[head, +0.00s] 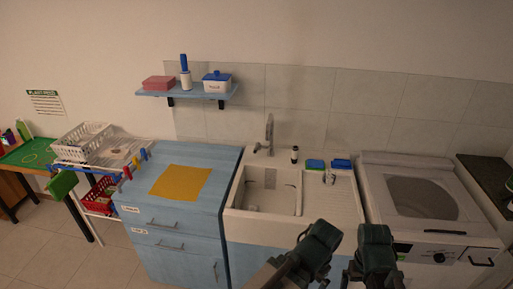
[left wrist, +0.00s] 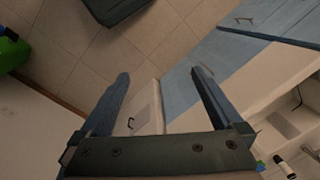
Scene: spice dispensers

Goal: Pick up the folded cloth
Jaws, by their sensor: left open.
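I cannot tell for sure which thing is the folded cloth. A flat yellow-orange square (head: 181,183) lies on the blue cabinet top left of the sink. A small pink block-like item (head: 158,83) sits on the wall shelf. A small blue item (head: 341,163) and a blue-and-green item (head: 315,165) lie behind the sink's drainboard. My left gripper (left wrist: 160,73) is open and empty in the left wrist view, above the floor and cabinet fronts. In the head view the dark end of my left arm (head: 318,246) and my right arm's end (head: 374,250) are low at centre-right; their fingers are unclear.
At left are a white rack (head: 83,140) and a red basket (head: 98,194). The shelf (head: 187,92) also holds a blue-lidded container.

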